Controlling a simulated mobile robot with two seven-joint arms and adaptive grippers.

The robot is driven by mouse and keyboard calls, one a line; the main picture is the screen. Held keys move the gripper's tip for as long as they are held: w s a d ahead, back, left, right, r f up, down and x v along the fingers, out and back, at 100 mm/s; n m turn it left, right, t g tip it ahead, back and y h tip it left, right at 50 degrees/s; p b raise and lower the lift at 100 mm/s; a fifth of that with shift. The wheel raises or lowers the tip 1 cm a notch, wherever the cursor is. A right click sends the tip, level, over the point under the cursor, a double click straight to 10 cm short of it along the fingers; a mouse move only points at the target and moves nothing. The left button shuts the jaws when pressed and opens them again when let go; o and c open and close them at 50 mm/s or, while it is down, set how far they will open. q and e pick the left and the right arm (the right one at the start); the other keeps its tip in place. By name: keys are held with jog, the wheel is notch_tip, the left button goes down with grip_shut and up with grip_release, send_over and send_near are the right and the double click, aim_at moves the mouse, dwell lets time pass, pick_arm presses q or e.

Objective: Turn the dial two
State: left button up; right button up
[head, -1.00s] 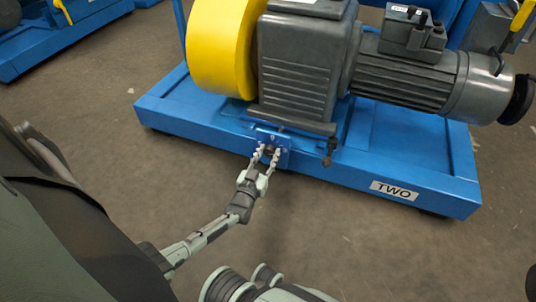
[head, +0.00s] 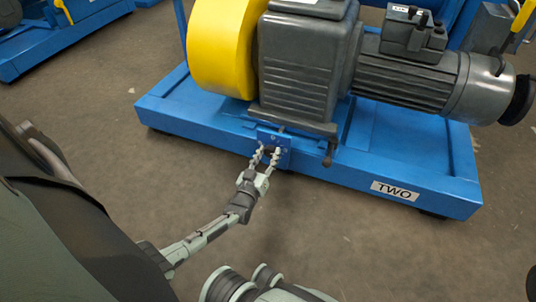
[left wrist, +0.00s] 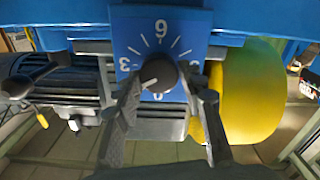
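The dial is a round dark knob (left wrist: 159,75) on a blue plate with white ticks and numerals; its plate (head: 273,139) also shows at the front edge of the blue machine base in the head view. In the left wrist view, a 6 is at the top and a 3 at the left. The knob's white mark points to the lower left, between the 3 and the partly hidden bottom numeral. My left gripper (head: 267,158) is open, its fingers on either side of the knob. Contact is hard to tell. My right gripper is not in view.
The blue base (head: 330,180) carries a grey gearbox and motor (head: 405,80), a yellow guard (head: 220,50) and a label reading TWO (head: 395,190). A small dark fitting (head: 329,155) sticks out right of the dial. The floor in front is clear.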

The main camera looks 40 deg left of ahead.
pick_arm(q)
jog(key=shift+o, duration=1.4)
jog(key=shift+s, duration=0.1)
jog(key=v, duration=1.1)
jog(key=shift+s, duration=0.4)
